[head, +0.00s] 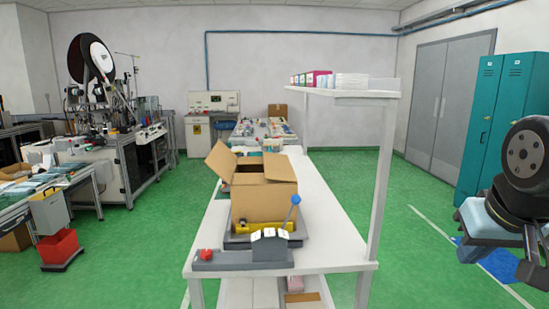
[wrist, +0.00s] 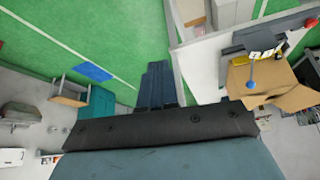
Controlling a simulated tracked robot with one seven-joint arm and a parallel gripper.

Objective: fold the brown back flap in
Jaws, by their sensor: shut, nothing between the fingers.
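A brown cardboard box (head: 262,203) stands open on the white table, held on a dark grey base with a yellow part. Its left flap (head: 220,160) sticks up and out to the left. I cannot clearly tell which raised piece is the back flap. In the wrist view the box (wrist: 262,78) appears at the right, turned over, with a flap spread out. My gripper (wrist: 158,68) is shut and empty, well apart from the box. The head view does not show its fingers.
The white table (head: 327,235) has a control panel with a blue-knobbed lever (head: 295,199) and a red button (head: 206,254) in front of the box. A shelf (head: 345,93) on a post rises over the table's right side.

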